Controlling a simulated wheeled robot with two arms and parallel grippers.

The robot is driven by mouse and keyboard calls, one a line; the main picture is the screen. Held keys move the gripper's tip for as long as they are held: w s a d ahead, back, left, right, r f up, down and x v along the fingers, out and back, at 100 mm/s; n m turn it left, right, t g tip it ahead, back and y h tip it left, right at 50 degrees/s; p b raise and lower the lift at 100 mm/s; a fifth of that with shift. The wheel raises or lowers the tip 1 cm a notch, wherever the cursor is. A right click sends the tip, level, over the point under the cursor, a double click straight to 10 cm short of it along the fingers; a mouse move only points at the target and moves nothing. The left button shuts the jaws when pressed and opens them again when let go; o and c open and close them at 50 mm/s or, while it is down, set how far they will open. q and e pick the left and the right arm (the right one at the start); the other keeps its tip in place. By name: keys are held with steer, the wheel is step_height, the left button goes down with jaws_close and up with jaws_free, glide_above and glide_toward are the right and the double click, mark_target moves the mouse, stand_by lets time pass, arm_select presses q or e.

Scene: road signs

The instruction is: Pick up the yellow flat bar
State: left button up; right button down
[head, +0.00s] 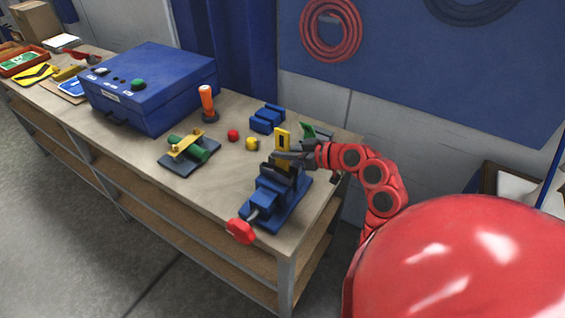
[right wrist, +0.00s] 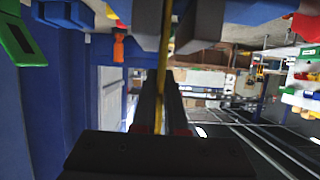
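A yellow flat bar (head: 282,141) with a dark slot stands upright in the jaws of a blue vise (head: 268,196) near the right end of the bench. In the right wrist view the bar (right wrist: 166,55) shows edge-on as a thin yellow strip between the grey vise jaws (right wrist: 203,22). My right gripper (head: 286,155) reaches in from the right at the bar. In the right wrist view its dark fingers (right wrist: 161,105) lie close against both sides of the bar, so it appears shut on it. My left gripper is out of view.
Behind the vise are a blue block (head: 267,119) and a green piece (head: 313,131). Left of it are a yellow knob (head: 252,144), a red knob (head: 233,135), an orange-handled tool (head: 207,102), a fixture with a green cylinder (head: 196,150) and a blue box (head: 150,88).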

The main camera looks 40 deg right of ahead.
mark_target(283, 131)
stand_by(0.5)
step_height(283, 131, up, 7)
steer(key=p, duration=0.3)
steer(key=shift+r, duration=0.2)
steer(key=s+d, duration=0.3)
steer(key=s, duration=0.5)
steer(key=s+d, duration=0.4)
steer(key=s, duration=0.4)
steer(key=shift+s+f, duration=0.2)
steer(key=shift+s, duration=0.15)
steer(key=shift+p, duration=0.3)
